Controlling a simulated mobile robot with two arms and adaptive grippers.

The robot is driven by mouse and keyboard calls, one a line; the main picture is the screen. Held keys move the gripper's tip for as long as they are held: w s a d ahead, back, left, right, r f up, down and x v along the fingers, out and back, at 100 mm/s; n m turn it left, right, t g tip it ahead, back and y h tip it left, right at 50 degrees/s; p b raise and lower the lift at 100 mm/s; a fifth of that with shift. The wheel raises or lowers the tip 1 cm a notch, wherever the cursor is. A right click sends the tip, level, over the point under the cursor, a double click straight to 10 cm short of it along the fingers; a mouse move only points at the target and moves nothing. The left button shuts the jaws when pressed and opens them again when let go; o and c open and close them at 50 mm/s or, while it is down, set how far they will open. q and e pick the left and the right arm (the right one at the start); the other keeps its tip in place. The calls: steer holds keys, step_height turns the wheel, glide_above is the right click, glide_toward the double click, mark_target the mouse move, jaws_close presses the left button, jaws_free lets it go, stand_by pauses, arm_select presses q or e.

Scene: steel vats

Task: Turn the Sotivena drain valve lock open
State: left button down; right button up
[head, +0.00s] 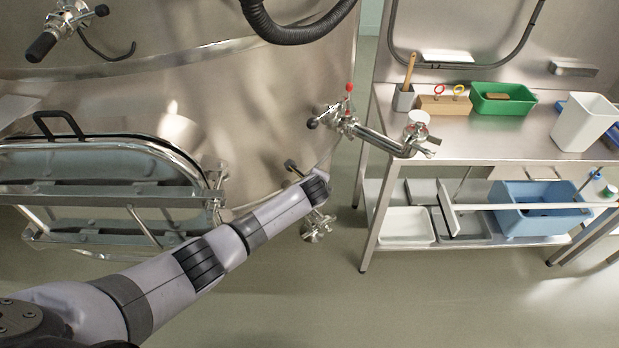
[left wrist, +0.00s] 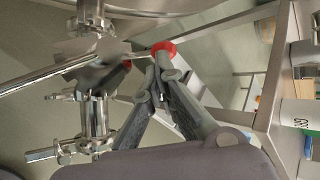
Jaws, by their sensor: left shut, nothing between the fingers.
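The drain valve is the steel fitting low on the vat (head: 316,228), partly hidden behind my left wrist in the head view. A black handle (head: 292,166) shows just beside the wrist. In the left wrist view the steel valve body with clamps (left wrist: 95,115) stands to the left of the fingers, with a dark handle (left wrist: 115,74) on it. My right gripper is out of view.
Above is another valve with a red-tipped handle (head: 340,120) and an outlet pipe (head: 385,140). To the right stands a steel table (head: 455,130) with a green tray (head: 503,98) and a white container (head: 583,122). A blue bin (head: 540,210) is on its lower shelf. The floor in front is clear.

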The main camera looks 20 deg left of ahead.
arm_select(q)
steer(key=shift+w+d+f+m+g+y+b, duration=0.15)
steer(key=shift+w+d+m+g+y+b, duration=0.15)
steer(key=shift+g, duration=0.3)
steer(key=shift+w+d+f+m+g+y+b, duration=0.1)
steer(key=shift+w+d+m+g+y+b, duration=0.1)
steer(key=shift+w+g+y+b, duration=0.3)
steer(key=shift+s+a+p, duration=0.1)
steer(key=shift+s+p, duration=0.15)
steer(key=shift+p, duration=0.05)
steer(key=shift+s+a+f+p, duration=0.35)
steer(key=shift+s+p, duration=0.15)
steer(key=shift+p, duration=0.05)
